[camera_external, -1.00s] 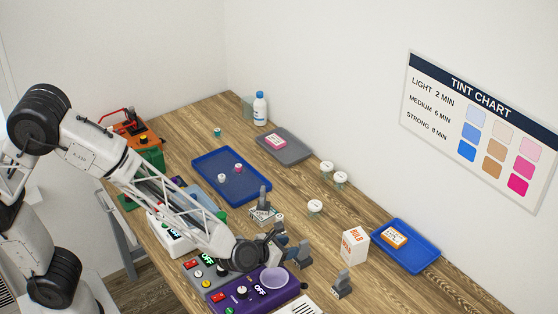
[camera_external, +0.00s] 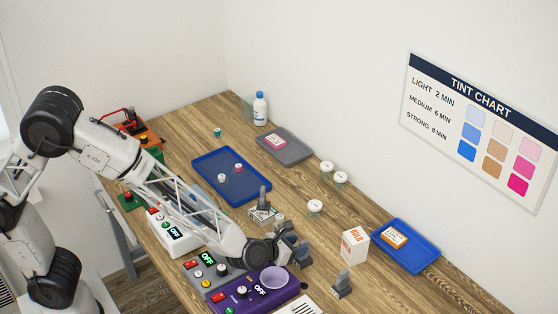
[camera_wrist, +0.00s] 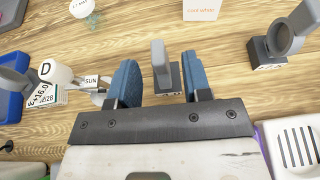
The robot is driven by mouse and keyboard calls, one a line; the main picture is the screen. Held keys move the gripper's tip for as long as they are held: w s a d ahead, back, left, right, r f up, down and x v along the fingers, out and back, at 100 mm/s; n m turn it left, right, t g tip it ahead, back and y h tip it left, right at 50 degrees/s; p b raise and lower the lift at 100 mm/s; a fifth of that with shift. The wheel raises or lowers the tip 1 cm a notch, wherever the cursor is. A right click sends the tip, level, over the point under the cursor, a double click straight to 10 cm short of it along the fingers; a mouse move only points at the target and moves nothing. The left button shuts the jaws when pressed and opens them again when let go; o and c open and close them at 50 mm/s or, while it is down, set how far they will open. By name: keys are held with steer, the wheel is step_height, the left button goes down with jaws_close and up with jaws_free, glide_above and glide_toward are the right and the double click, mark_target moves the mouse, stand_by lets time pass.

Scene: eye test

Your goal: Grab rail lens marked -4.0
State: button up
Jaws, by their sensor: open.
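My gripper (camera_wrist: 160,85) has two blue fingers, set apart in the wrist view. A grey rail lens (camera_wrist: 159,62) stands upright on a small block between the fingers, seen nearly edge-on, with space on both sides. The small print on its base is too small to read. A second grey rail lens (camera_wrist: 282,38), with a round ring on a dark block, stands to the right of the fingers; it also shows in the external view (camera_external: 342,284). I cannot read a -4.0 mark on either. In the external view my gripper (camera_external: 290,250) is low over the table, partly hiding the nearer lens.
A white bulb box (camera_external: 355,245) stands beyond the gripper. A purple control box (camera_external: 255,294) and a grey one (camera_external: 207,268) lie close beside the arm. A white cup marked D (camera_wrist: 54,72) and small labelled blocks are left of the fingers. A blue tray (camera_external: 420,262) lies at right.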

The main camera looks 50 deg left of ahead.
mark_target(306, 260)
steer(key=shift+x, duration=2.2)
steer(key=shift+f, duration=0.15)
steer(key=shift+s, duration=0.1)
jaws_close()
